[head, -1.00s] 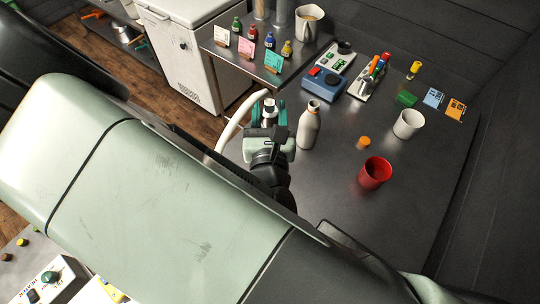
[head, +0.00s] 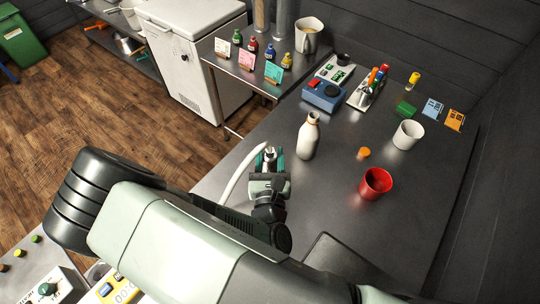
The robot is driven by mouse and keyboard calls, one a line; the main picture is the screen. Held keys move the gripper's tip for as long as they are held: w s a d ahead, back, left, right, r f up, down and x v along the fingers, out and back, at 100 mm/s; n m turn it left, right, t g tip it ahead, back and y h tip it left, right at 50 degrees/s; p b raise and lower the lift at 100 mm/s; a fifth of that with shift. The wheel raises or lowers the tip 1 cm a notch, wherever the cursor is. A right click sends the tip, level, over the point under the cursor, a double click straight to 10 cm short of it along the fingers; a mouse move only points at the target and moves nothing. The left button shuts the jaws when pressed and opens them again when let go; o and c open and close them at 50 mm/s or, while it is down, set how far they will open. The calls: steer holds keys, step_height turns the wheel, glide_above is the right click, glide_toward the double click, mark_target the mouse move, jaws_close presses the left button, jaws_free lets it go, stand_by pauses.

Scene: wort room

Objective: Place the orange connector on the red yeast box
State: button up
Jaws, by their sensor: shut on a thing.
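My gripper (head: 269,156) is over the left part of the dark table. Its teal fingers are shut at the end of a curved white hose (head: 240,176), with a small pale metallic piece between them. The hose arcs down to the left. A small round orange piece (head: 364,153), perhaps the orange connector, lies on the table to the right, well apart from my gripper. A red open container (head: 376,184) stands just below it. It looks like a round cup, and I cannot tell if it is the red yeast box.
A cream bottle (head: 309,137) stands just right of my gripper. A side table (head: 240,68) holds small bottles and cards.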

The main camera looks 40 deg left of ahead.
steer(key=shift+f, duration=0.15)
steer(key=o, duration=1.2)
steer(key=shift+c, duration=0.2)
